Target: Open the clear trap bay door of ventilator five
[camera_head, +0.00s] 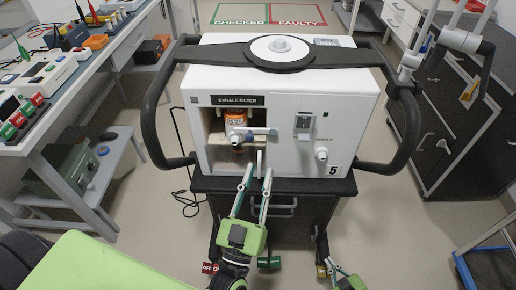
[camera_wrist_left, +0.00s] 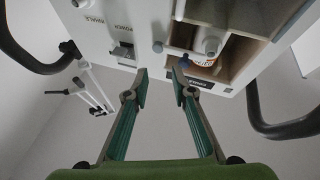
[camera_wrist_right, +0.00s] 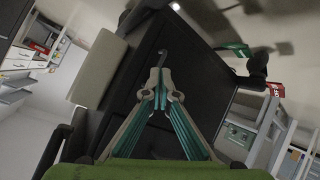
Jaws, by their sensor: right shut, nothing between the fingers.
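Ventilator five (camera_head: 350,105) is a white box marked 5 on a dark cart. Its left front has an open-looking bay (camera_head: 216,120) under an EXHALE FILTER label, with an orange canister (camera_head: 237,118) inside and a white fitting with a blue end in front. The bay also shows in the left wrist view (camera_wrist_left: 235,52). I cannot make out a clear door panel or its position. My left gripper (camera_head: 258,172) is open and empty, just in front of and below the bay. My right gripper (camera_head: 326,263) is low in front of the cart, shut and empty; it also shows in the right wrist view (camera_wrist_right: 159,72).
Black side handles (camera_head: 150,120) curve out from the ventilator. A bench (camera_head: 75,90) with instruments stands at the left, a dark cabinet (camera_head: 460,130) at the right. Floor mats marked CHECKED (camera_head: 240,13) and FAULTY (camera_head: 297,13) lie behind.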

